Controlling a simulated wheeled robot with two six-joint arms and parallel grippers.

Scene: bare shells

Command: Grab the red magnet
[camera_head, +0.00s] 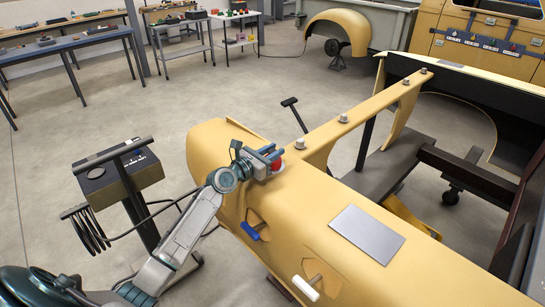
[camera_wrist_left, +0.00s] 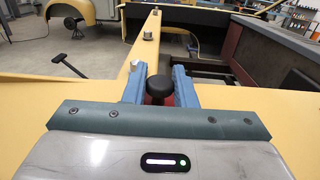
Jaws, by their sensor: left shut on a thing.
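The red magnet (camera_head: 277,165) sits on top of the yellow car body shell (camera_head: 215,150), near its upper left corner. My left gripper (camera_head: 271,155) reaches it from the left and is shut on it; the fingers hide part of it. In the left wrist view, a dark round knob (camera_wrist_left: 159,86) stands between the two blue fingers of the left gripper (camera_wrist_left: 157,78), with a little red showing around it. I cannot tell a gap between the magnet and the panel. My right gripper is not in view.
A grey flat plate (camera_head: 367,233) lies on the shell. A blue-handled tool (camera_head: 249,231) and a white-handled tool (camera_head: 306,287) are on its near side. A dark box on a stand (camera_head: 118,176) is left of my arm. Tables with small items stand far left; floor between is clear.

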